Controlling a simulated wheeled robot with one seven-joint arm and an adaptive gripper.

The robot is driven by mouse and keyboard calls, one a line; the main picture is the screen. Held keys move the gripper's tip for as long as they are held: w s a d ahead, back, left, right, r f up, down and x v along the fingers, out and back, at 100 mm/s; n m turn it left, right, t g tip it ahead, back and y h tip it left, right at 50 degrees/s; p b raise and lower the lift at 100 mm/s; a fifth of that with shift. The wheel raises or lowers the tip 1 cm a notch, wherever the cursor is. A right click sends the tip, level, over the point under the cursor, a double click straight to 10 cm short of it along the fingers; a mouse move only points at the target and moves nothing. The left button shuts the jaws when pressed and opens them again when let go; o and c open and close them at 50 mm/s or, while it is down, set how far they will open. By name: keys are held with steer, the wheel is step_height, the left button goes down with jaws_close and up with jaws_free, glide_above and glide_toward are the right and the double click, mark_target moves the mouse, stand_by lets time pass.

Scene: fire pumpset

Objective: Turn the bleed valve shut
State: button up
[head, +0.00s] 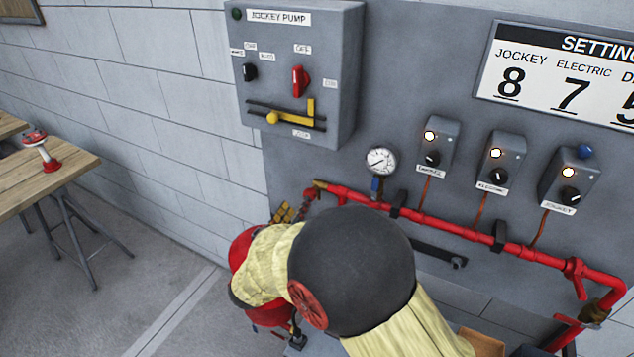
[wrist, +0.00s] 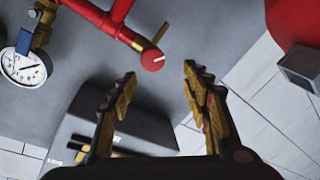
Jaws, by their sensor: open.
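The red pipe (head: 445,224) runs along the panel and ends at the left in a small brass and red fitting, which I take to be the bleed valve (head: 309,192). In the wrist view the bleed valve (wrist: 153,60) shows a round red end with a white mark and a short brass piece beside it. My gripper (wrist: 160,75) is open and empty. Its two brass-coloured fingers stand either side of the red end in the picture, apart from it; the depth gap is unclear. In the head view my arm hides most of the gripper (head: 283,212).
A pressure gauge (head: 381,161) with a blue-handled fitting stands right of the pipe end; it also shows in the wrist view (wrist: 24,68). The jockey pump box (head: 300,75) is above. Several small switch boxes (head: 435,145) line the panel. A wooden table (head: 45,160) is left.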

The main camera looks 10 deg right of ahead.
mark_target(309, 195)
steer(key=shift+h, duration=0.7)
steer(key=x, duration=0.2)
steer(key=b+x, duration=0.1)
steer(key=x, duration=0.2)
steer(key=d+x, duration=0.1)
steer(key=x, duration=0.1)
steer(key=shift+f, duration=0.25)
steer(key=shift+s, duration=0.1)
steer(key=shift+c, duration=0.2)
steer(key=c, duration=1.1)
steer(key=shift+c, duration=0.2)
